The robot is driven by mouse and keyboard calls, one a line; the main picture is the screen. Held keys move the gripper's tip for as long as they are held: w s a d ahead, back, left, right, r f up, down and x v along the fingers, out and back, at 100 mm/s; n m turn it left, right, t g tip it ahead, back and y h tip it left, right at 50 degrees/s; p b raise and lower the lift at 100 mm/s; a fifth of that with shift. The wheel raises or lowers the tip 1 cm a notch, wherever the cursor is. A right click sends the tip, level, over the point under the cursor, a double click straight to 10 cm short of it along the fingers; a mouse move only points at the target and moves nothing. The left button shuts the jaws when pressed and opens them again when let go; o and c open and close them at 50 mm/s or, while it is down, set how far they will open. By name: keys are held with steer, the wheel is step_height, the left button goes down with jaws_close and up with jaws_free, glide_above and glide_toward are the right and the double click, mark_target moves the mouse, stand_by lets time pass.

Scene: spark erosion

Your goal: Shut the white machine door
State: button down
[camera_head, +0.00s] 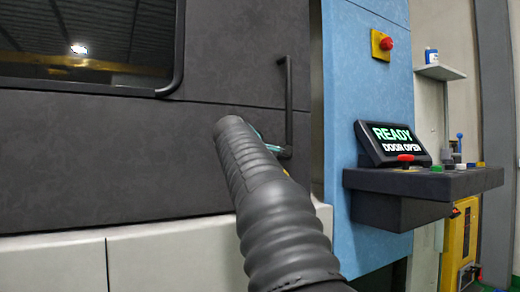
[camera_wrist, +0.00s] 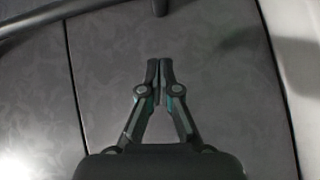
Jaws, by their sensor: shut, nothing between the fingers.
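The machine door (camera_head: 120,140) looks dark grey, not white, in the head view. It has a dark window (camera_head: 85,40) and a black vertical bar handle (camera_head: 289,100) near its right edge. A gap shows between the door and the blue panel on its right. My gripper is mostly hidden behind my arm in the head view, with a teal bit showing by the handle's lower end. In the wrist view my gripper (camera_wrist: 160,64) is shut and empty in front of a dark grey panel. I cannot tell whether its tips touch the panel.
The blue panel (camera_head: 365,90) carries a red stop button (camera_head: 387,43). A screen (camera_head: 392,143) reading "READY DOOR OPEN" stands on a dark console shelf (camera_head: 440,182) that juts out at right. A small shelf (camera_head: 440,72) holds a bottle. A yellow unit (camera_head: 458,245) stands below right.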

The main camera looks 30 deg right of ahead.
mark_target(278, 157)
steer(key=w+d, duration=0.1)
steer(key=d, duration=0.1)
steer(key=w+d+f+p, duration=0.1)
steer(key=d, duration=0.1)
steer(key=w+d, duration=0.2)
steer(key=d, duration=0.1)
steer(key=shift+f, duration=0.15)
steer(key=shift+w+d+f, duration=0.1)
steer(key=shift+d+f, duration=0.05)
steer(key=shift+d, duration=0.45)
